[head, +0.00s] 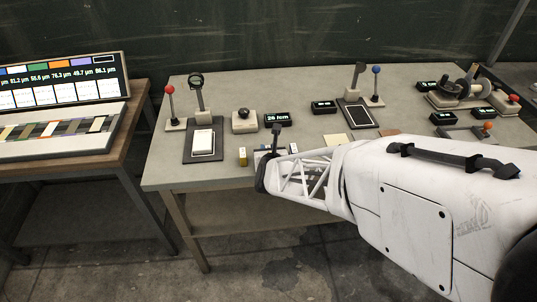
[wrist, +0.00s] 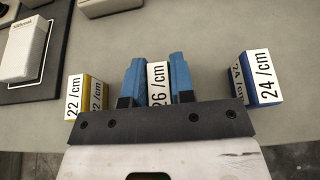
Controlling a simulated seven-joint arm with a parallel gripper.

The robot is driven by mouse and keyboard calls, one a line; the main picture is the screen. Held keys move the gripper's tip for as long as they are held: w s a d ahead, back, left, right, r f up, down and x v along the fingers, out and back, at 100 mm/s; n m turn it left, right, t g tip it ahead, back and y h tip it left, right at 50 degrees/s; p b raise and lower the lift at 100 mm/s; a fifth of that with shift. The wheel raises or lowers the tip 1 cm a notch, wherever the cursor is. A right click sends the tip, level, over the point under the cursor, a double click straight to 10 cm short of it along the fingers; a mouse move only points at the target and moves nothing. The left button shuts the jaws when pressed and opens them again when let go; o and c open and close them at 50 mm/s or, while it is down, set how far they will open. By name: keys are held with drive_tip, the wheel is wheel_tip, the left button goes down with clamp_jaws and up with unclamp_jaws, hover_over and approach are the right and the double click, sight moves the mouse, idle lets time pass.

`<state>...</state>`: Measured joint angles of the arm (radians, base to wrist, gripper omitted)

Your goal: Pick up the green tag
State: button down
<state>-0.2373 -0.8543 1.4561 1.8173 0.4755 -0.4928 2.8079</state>
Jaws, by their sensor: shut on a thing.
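My gripper (wrist: 157,82) has blue fingertips and is shut on a tag (wrist: 158,75) whose white face reads 26 /cm. The fingers cover the tag's sides, so I cannot see whether it is green. In the head view my gripper (head: 268,165) is at the front edge of the grey table, and the held tag cannot be clearly made out there. I cannot tell whether the tag is touching the table or lifted.
A yellow 22 /cm tag (wrist: 88,97) stands left of my gripper and a blue 24 /cm tag (wrist: 258,78) stands right. Behind are a dark pad with a white block (head: 202,142), a knob box (head: 244,121) and a small display (head: 277,120). Bare grey tabletop (head: 165,165) lies left.

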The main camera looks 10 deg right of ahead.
drive_tip(key=shift+r, duration=0.1)
drive_tip(key=shift+r, duration=0.45)
wheel_tip(320, 180, up, 3)
drive_tip(key=shift+s+f, duration=0.15)
drive_tip(key=shift+f, duration=0.05)
drive_tip(key=s+d+r, duration=0.1)
drive_tip(key=s+d, duration=0.1)
drive_tip(key=s, duration=1.3)
drive_tip(key=shift+s+d+r, duration=0.15)
drive_tip(key=shift+s+d, duration=0.1)
drive_tip(key=shift+d, duration=0.05)
drive_tip(key=w+a+r, duration=0.1)
drive_tip(key=w+a, duration=0.4)
drive_tip(key=a, duration=0.3)
drive_tip(key=w+a+r, duration=0.2)
drive_tip(key=w+a, duration=0.3)
drive_tip(key=a, duration=0.4)
idle(0.3)
